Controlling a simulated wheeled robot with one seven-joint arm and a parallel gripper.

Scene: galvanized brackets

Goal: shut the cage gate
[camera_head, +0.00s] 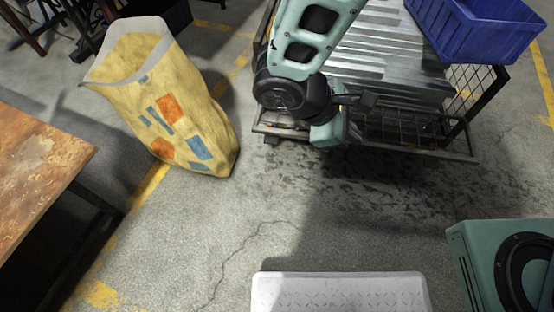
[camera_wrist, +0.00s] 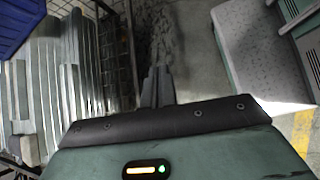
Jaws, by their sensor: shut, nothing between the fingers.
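The cage (camera_head: 468,157) stands at the upper right of the head view, with wire mesh along its front and right side. The front mesh (camera_head: 405,125) seems to be the gate; I cannot tell how far it stands from its frame. Upright mesh (camera_wrist: 118,55) also shows left of centre in the wrist view. My gripper (camera_wrist: 157,86) is shut and empty, close beside this mesh on its right; I cannot tell whether they touch.
Galvanized brackets (camera_head: 385,45) lie in the cage, with a blue crate (camera_head: 490,35) above them. A yellow sack (camera_head: 185,125) stands left of the cage. A rusty-topped table (camera_head: 40,165) is at the left edge.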

